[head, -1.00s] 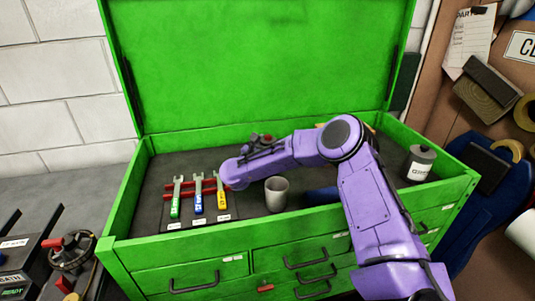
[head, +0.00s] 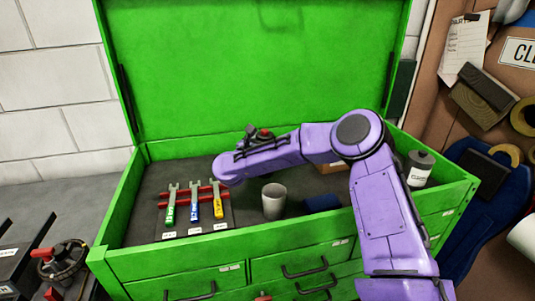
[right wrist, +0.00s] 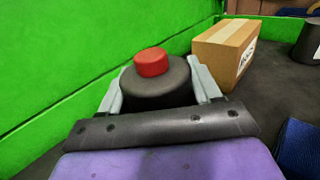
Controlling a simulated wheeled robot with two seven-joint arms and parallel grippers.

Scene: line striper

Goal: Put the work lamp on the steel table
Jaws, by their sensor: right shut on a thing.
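My right gripper (head: 258,136) is above the back part of the open green tool chest, near its raised lid. In the right wrist view, the right gripper (right wrist: 160,92) is shut on a dark round body with a red cap, which looks like the work lamp (right wrist: 152,82). I cannot pick out the steel table for certain; a grey surface (head: 50,205) lies left of the chest. My left gripper is not in view.
A red-handled valve (head: 62,260) sits at left.

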